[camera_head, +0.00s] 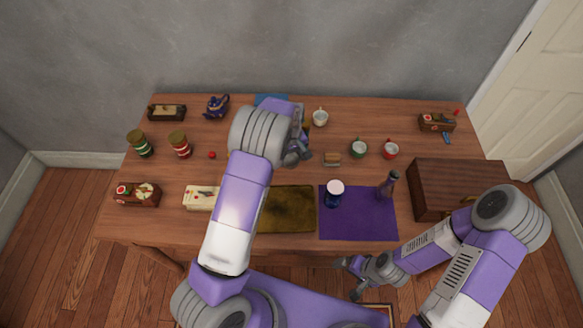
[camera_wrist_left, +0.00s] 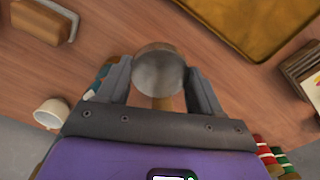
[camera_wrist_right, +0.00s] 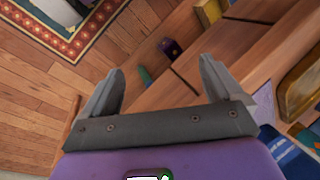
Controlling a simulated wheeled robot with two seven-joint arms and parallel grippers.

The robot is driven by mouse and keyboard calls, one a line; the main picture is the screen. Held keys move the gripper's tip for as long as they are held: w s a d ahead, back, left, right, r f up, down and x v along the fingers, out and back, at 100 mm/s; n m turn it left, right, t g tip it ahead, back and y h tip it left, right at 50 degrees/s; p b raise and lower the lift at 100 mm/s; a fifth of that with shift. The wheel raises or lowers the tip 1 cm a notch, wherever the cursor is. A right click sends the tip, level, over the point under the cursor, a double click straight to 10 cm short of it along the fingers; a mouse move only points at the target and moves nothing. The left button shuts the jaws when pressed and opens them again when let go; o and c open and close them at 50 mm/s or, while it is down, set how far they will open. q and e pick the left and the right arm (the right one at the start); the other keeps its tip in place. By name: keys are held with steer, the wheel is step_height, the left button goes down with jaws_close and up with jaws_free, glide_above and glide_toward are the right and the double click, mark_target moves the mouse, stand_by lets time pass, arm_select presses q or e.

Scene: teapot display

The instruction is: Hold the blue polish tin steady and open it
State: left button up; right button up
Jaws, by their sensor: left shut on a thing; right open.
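A blue round container with a whitish top (camera_head: 335,193), which looks like the blue polish tin, stands upright on the purple mat (camera_head: 357,226). My left gripper (camera_head: 297,157) is above the table, behind and left of the tin. In the left wrist view it is shut on a round grey metallic piece (camera_wrist_left: 159,73); I cannot tell whether this is a lid. My arm hides most of it in the head view. My right gripper (camera_head: 347,278) is open and empty, low in front of the table edge; its spread fingers also show in the right wrist view (camera_wrist_right: 160,70).
A dark bottle (camera_head: 388,185) stands on the mat, right of the tin. A wooden chest (camera_head: 450,180) fills the table's right side. A brown-gold mat (camera_head: 288,210) lies left.

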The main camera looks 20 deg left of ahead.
mark_target(291, 172)
arm_select(q)
steer(key=shift+f+b, duration=0.4)
steer(key=shift+f, duration=2.8)
steer(key=shift+f, duration=0.15)
steer(key=o, duration=1.2)
